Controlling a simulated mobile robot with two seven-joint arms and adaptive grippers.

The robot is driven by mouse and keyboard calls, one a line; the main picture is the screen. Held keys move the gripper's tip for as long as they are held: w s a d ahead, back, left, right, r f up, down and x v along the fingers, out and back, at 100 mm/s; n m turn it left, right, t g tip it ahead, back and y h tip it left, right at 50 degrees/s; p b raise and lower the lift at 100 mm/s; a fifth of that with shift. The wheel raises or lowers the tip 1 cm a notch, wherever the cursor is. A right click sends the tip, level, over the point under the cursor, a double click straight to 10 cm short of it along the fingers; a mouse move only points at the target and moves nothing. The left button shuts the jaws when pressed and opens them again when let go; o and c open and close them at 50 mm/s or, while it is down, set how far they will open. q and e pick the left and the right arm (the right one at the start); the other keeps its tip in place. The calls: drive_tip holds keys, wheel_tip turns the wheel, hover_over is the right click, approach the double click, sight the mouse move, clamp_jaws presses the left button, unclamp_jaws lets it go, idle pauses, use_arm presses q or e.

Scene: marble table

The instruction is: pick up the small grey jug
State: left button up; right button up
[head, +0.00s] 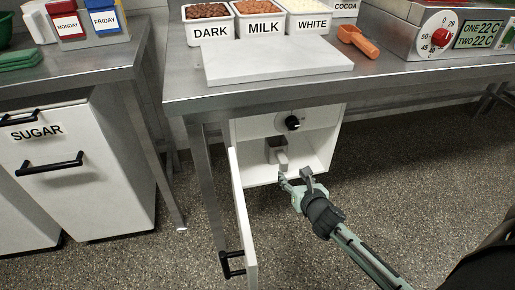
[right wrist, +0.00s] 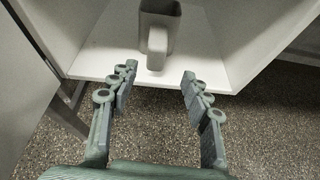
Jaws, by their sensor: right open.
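The small grey jug (head: 276,152) stands inside an open white cabinet (head: 313,150) under the table, with its handle facing out. My right gripper (head: 295,177) is at the cabinet's front edge, just in front of the jug. In the right wrist view its fingers (right wrist: 158,82) are open and spread to both sides below the handle, with nothing between them. My left gripper is not in view.
The cabinet door (head: 243,225) hangs open to the left of my right gripper. A black knob (head: 292,123) is above the opening. The metal table (head: 385,75) overhead bears a pale slab (head: 275,62), labelled tubs, an orange scoop (head: 358,41) and a machine. A sugar bin (head: 75,165) is left.

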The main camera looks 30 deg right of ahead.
sight(285, 166)
drive_tip(key=shift+w+a+r+n, duration=0.1)
drive_tip(key=shift+w+n, duration=0.5)
drive_tip(key=shift+w, duration=0.25)
drive_tip(key=x, duration=0.6)
drive_tip(key=shift+w+b, duration=0.1)
drive_tip(key=shift+b, duration=0.3)
drive_tip(key=shift+w+f, duration=0.25)
drive_tip(key=shift+w, duration=0.05)
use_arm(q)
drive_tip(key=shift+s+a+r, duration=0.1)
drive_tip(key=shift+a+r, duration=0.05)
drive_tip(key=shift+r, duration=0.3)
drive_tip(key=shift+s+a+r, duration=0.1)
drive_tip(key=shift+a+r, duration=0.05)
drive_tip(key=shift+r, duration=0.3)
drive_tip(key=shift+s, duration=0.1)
use_arm(e)
drive_tip(key=c, duration=1)
clamp_jaws()
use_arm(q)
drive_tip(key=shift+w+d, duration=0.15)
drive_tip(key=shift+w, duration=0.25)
use_arm(e)
drive_tip(key=shift+w, duration=0.1)
